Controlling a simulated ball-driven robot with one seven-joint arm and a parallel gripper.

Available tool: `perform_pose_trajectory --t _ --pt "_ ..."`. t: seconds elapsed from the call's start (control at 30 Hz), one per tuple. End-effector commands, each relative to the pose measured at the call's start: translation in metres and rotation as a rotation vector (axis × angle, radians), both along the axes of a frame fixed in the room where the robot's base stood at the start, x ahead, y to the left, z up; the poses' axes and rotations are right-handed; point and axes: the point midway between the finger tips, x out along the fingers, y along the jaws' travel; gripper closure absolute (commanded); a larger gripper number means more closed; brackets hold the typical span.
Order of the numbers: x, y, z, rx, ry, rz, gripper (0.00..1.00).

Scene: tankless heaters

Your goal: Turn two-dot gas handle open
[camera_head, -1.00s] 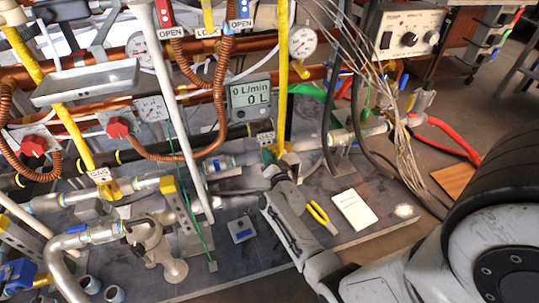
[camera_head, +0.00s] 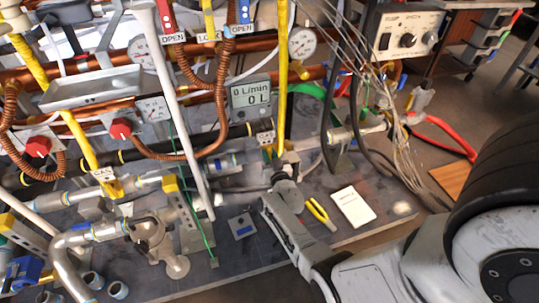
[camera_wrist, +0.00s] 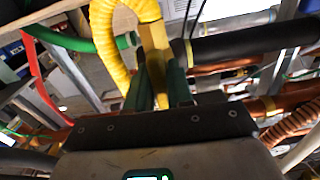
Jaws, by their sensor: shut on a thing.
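My gripper (camera_wrist: 159,88) is shut on a yellow handle (camera_wrist: 157,70) at the foot of a yellow corrugated gas line (camera_wrist: 107,35). The handle stands between the two dark green fingers in the wrist view. In the head view my gripper (camera_head: 273,153) is at the lower end of the right yellow gas pipe (camera_head: 283,80), just below a GAS tag (camera_head: 265,138). My wrist partly hides the handle there. Dot marks are too small to make out. Another GAS tag (camera_head: 105,175) hangs on the left yellow pipe (camera_head: 80,140).
A flow meter (camera_head: 250,95) and copper pipes lie behind my gripper. Loose wires (camera_head: 400,150) hang to the right. Yellow pliers (camera_head: 320,214) and a white notepad (camera_head: 353,206) lie on the board near my arm. A white slanted rod (camera_head: 175,100) stands left of my gripper.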

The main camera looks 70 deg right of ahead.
Motion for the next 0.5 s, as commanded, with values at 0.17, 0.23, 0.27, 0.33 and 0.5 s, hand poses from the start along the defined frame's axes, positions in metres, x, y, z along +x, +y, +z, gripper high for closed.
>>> perform_pose_trajectory --t 0.17,0.23,0.27,0.33,0.5 --pt "-0.0007 0.0008 -0.0020 -0.016 0.025 0.001 1.00" --pt "-0.0007 0.0007 -0.0021 -0.018 0.028 0.001 1.00" --pt "-0.0007 0.0007 -0.0021 -0.018 0.029 0.001 1.00" --pt "-0.0008 0.0008 -0.0022 -0.019 0.030 0.001 1.00" --pt "-0.0008 0.0008 -0.0023 -0.019 0.030 0.001 1.00"
